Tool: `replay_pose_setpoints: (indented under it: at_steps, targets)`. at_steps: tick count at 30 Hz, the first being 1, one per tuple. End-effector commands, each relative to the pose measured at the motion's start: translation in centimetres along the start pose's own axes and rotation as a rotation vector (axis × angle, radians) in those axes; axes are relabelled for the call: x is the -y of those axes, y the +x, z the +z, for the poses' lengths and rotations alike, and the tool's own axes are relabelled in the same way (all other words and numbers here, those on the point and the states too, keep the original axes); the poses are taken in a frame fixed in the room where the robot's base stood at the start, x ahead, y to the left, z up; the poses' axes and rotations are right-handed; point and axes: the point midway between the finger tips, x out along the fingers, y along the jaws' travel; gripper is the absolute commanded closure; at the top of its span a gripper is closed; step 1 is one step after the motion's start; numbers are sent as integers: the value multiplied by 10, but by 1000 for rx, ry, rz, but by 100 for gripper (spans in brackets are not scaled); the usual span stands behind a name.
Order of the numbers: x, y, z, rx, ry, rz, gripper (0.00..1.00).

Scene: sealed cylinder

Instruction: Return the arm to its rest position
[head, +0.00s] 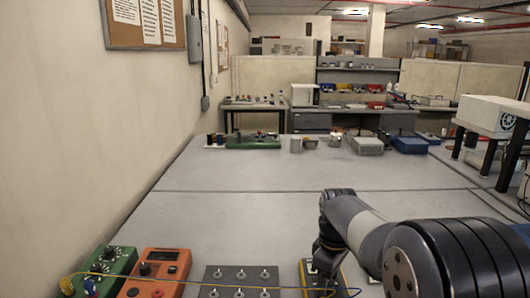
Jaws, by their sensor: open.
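My arm reaches in from the lower right in the head view, over the near part of the grey table (242,177). My gripper (324,268) is open and points down at a yellow device (308,275) at the front of the table. Its fingertips are small and dark here, and I cannot tell whether they touch the device. The arm hides part of the table and of the yellow device.
Left of my gripper are a grey panel with several knobs (240,280), an orange box (160,270) and a green box (105,268), with a yellow cable across them. The table's middle is clear. A green board (252,143) and blue box (410,145) stand at the far edge. A wall is left.

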Motion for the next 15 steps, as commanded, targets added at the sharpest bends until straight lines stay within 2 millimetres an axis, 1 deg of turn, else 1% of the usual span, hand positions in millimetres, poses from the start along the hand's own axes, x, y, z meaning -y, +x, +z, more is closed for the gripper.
replay_pose_setpoints:
  at_steps: [2, 12, 15]
  targets:
    - [0, 3, 0, -1, -61, 1, 50]
    - [0, 2, 0, -1, -339, 2, 50]
    - [0, -23, 0, -2, -336, 5, 50]
